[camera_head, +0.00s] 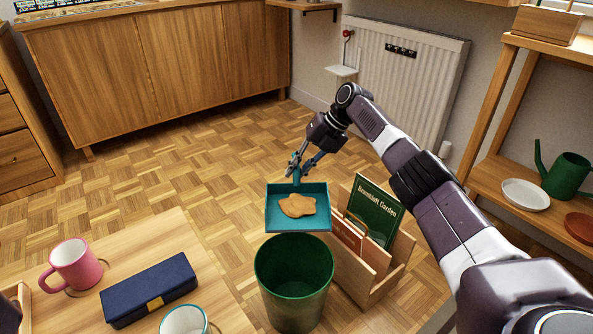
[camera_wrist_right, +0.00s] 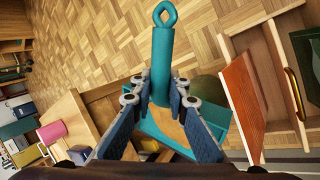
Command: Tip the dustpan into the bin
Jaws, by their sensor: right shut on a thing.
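The teal dustpan (camera_head: 271,218) is held in the air just behind and above the rim of the green bin (camera_head: 293,290). An orange-brown flat piece (camera_head: 297,205) lies in the pan, which looks roughly level. My right gripper (camera_head: 301,165) is shut on the dustpan's handle. In the right wrist view the handle (camera_wrist_right: 162,60) with its ring end passes between the fingers of my right gripper (camera_wrist_right: 160,95), and part of the pan (camera_wrist_right: 215,117) shows below. The bin stands open on the floor; its bottom is hidden. My left gripper is not in view.
A wooden rack (camera_head: 345,270) with a green "Broomhill Garden" book (camera_head: 374,208) stands close right of the bin. A low table (camera_head: 150,240) at the left holds a pink mug (camera_head: 76,264) and a navy case (camera_head: 149,290). The parquet floor behind is clear.

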